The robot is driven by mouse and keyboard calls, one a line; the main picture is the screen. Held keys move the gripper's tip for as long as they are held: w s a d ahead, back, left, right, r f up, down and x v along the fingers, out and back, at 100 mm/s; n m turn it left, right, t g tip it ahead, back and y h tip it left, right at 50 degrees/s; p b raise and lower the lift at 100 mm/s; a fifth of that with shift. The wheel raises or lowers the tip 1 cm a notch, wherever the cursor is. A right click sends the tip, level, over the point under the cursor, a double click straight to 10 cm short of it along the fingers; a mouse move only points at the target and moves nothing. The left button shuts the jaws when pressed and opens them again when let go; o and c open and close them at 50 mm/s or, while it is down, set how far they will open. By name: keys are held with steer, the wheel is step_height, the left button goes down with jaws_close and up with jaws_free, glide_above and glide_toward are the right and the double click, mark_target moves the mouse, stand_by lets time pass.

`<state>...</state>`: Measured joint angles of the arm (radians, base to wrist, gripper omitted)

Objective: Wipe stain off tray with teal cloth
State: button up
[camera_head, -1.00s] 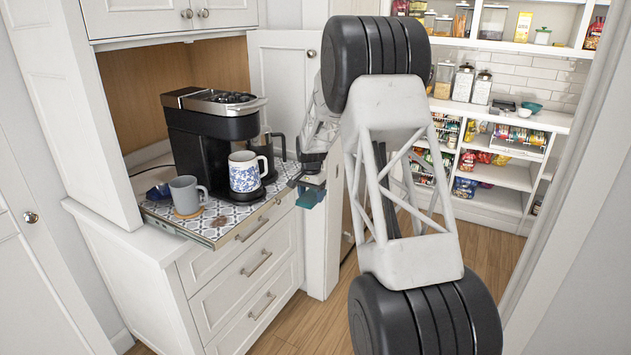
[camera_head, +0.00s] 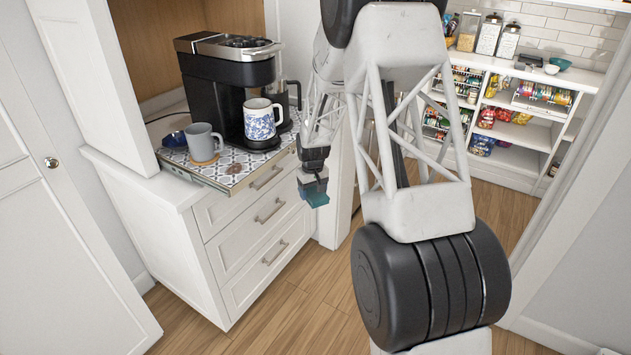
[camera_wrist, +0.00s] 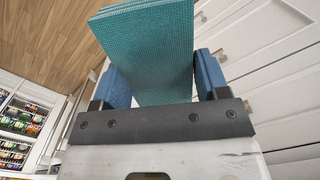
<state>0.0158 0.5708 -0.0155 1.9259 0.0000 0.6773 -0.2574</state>
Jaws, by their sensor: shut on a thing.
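My gripper (camera_head: 313,186) is shut on the teal cloth (camera_head: 315,197). In the wrist view the teal cloth (camera_wrist: 155,50) is a folded, textured block between the two blue fingers of my gripper (camera_wrist: 160,80). My gripper hangs to the right of the patterned tray (camera_head: 179,163), apart from it and in front of the cabinet. The tray lies on the pulled-out shelf at the counter. A brownish stain (camera_head: 235,168) shows near the tray's front edge.
A grey mug (camera_head: 203,142) on a tan coaster and a blue-and-white mug (camera_head: 260,122) stand on the tray side. A black coffee maker (camera_head: 222,80) stands behind them. A blue item (camera_head: 174,139) lies at the tray's left. Drawers are below.

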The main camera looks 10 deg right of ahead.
steer(key=s+a+r+n, duration=0.1)
steer(key=a+r+n, duration=0.15)
steer(key=r, duration=0.65)
steer(key=s+a+r+n, duration=0.1)
steer(key=a+r+n, duration=0.15)
steer(key=r, duration=0.65)
steer(key=s+a+r+n, duration=0.1)
steer(key=a+r, duration=0.2)
steer(key=a, duration=0.8)
steer(key=s+a+r, duration=0.1)
steer(key=a+r, duration=0.2)
steer(key=a, duration=0.8)
steer(key=shift+a+r+n, duration=0.15)
steer(key=shift+r+n, duration=0.2)
steer(key=shift+n, duration=0.05)
